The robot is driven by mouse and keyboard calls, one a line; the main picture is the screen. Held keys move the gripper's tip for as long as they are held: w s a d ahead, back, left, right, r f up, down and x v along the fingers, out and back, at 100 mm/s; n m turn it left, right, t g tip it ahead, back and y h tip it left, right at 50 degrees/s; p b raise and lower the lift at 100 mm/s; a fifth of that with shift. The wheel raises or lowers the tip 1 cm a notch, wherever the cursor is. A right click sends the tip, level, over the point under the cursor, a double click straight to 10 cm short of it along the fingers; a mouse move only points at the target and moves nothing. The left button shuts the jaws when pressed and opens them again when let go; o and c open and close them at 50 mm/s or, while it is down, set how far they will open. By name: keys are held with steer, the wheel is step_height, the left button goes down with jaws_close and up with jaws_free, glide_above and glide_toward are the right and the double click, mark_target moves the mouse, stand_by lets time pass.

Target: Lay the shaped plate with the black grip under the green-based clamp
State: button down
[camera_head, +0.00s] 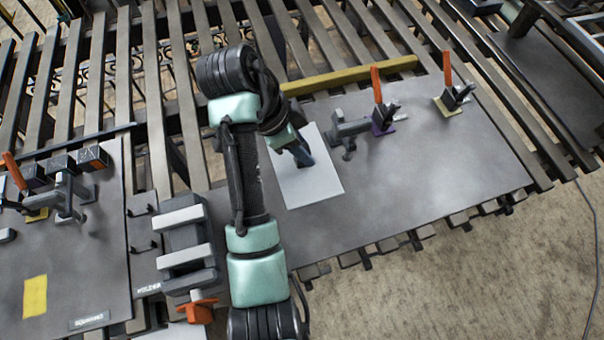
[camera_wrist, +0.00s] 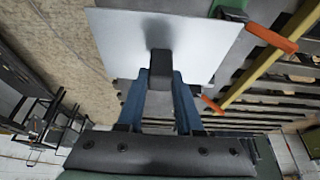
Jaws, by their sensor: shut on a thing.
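My gripper (camera_wrist: 160,82) is shut on the black grip (camera_wrist: 161,62), with a blue finger on each side. The pale plate (camera_wrist: 115,35) extends beyond the grip. In the head view the plate (camera_head: 318,188) is over the left part of the right-hand grey table, and my gripper (camera_head: 302,155) is above it. I cannot tell whether the plate touches the table. In the wrist view a green base (camera_wrist: 230,8) shows by the plate's far right corner, with an orange handle (camera_wrist: 270,36) beside it. In the head view I cannot make out the green base; my arm may hide it.
A purple-based clamp (camera_head: 382,122) and a yellow-based clamp (camera_head: 447,104) stand right of the plate. A grey fixture (camera_head: 347,130) is close to the plate's right side. A yellow bar (camera_head: 350,75) lies behind. The grey table (camera_head: 440,180) is clear at front right.

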mark_target(276, 170)
step_height(276, 170, down, 9)
steer(key=b, duration=0.7)
steer(key=shift+s+r, duration=0.1)
steer(key=shift+r, duration=0.1)
steer(key=shift+f+p, duration=0.75)
steer(key=shift+f, duration=3.75)
steer(key=shift+f, duration=0.1)
steer(key=c, duration=0.6)
jaws_free()
steer(key=shift+o, duration=0.2)
steer(key=v, duration=1.1)
steer(key=shift+s+a+p, duration=0.1)
steer(key=shift+p, duration=0.25)
steer(key=shift+s+a+r+p, duration=0.15)
steer(key=shift+r+p, duration=0.2)
steer(key=shift+r, duration=0.2)
steer(key=shift+f, duration=0.1)
